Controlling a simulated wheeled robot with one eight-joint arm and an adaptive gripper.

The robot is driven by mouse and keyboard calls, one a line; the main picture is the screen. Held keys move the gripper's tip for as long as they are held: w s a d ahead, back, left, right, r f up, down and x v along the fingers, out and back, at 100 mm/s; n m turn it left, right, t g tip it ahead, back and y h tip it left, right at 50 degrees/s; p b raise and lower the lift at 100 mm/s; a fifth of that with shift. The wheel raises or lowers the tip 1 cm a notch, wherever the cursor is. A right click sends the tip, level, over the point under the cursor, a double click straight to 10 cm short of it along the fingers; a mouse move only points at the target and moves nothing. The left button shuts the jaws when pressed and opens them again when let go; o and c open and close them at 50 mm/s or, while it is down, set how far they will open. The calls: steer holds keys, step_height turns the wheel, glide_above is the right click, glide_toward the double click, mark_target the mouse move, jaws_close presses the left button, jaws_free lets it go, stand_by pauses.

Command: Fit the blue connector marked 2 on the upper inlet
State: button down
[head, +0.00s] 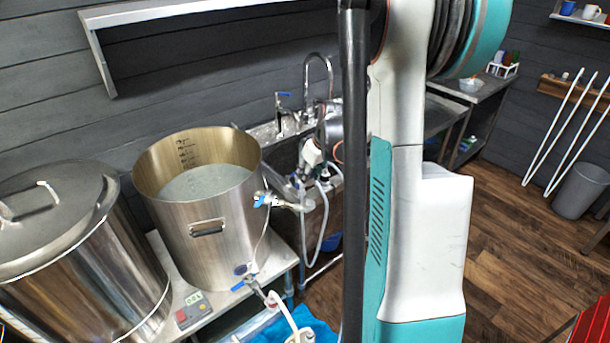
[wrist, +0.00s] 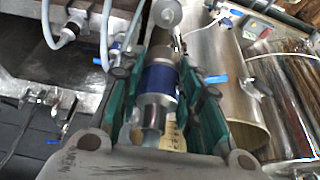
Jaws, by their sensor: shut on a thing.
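In the wrist view my gripper (wrist: 158,95) is shut on a blue-banded metal connector (wrist: 159,80), held between its green fingers. No number can be read on it. The steel kettle's upper inlet carries a blue-handled valve (head: 262,200) high on its right side. In the wrist view the kettle wall (wrist: 212,48) and a blue lever (wrist: 213,79) lie just right of the fingers. In the head view my gripper is small and partly hidden near the sink, right of and a little above the inlet. I cannot tell whether the connector touches the inlet.
The open kettle (head: 212,230) holds liquid. A lidded steel vessel (head: 80,270) stands at left. A lower valve (head: 246,284) carries another hose. Pale hose (head: 322,235) loops below my gripper. The sink faucet (head: 318,60) stands behind.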

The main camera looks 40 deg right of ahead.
steer(key=shift+f+b, duration=2.15)
steer(key=shift+f, duration=1.1)
steer(key=shift+s, duration=0.1)
steer(key=shift+f+b, duration=1.2)
steer(key=shift+f, duration=0.1)
steer(key=c, duration=1.1)
jaws_free()
steer(key=shift+o, duration=0.2)
steer(key=shift+r, duration=0.15)
steer(key=v, duration=1.1)
steer(key=shift+s+r, duration=0.15)
steer(key=shift+r, duration=0.25)
steer(key=shift+a, duration=0.1)
